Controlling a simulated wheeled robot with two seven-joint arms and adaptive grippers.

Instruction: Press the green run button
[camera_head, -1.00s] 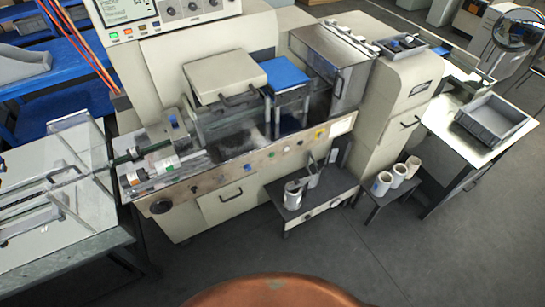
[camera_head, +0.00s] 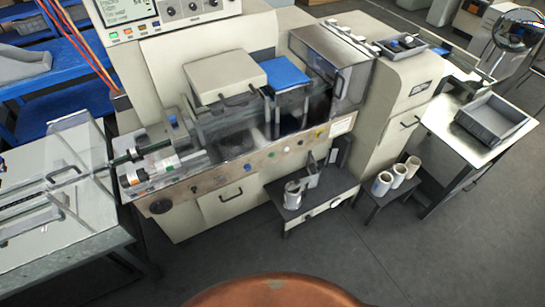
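The flow wrapper (camera_head: 220,80) is a large cream machine across the middle of the head view. A row of small round buttons runs along its metal front rail (camera_head: 215,181), including a blue one (camera_head: 247,167) and a yellow one (camera_head: 318,133). More small coloured buttons (camera_head: 127,32) sit in a row under the control screen (camera_head: 125,10) at the top left. They are too small to tell for certain which is the green run button. Neither of my grippers is in view.
A glass-topped table (camera_head: 60,255) stands at left beside blue shelving (camera_head: 70,105). A low stand (camera_head: 325,197) with metal cans and a small bench with white rolls (camera_head: 382,184) stand in front. A grey tray (camera_head: 491,121) lies on the right table. The floor in front is clear.

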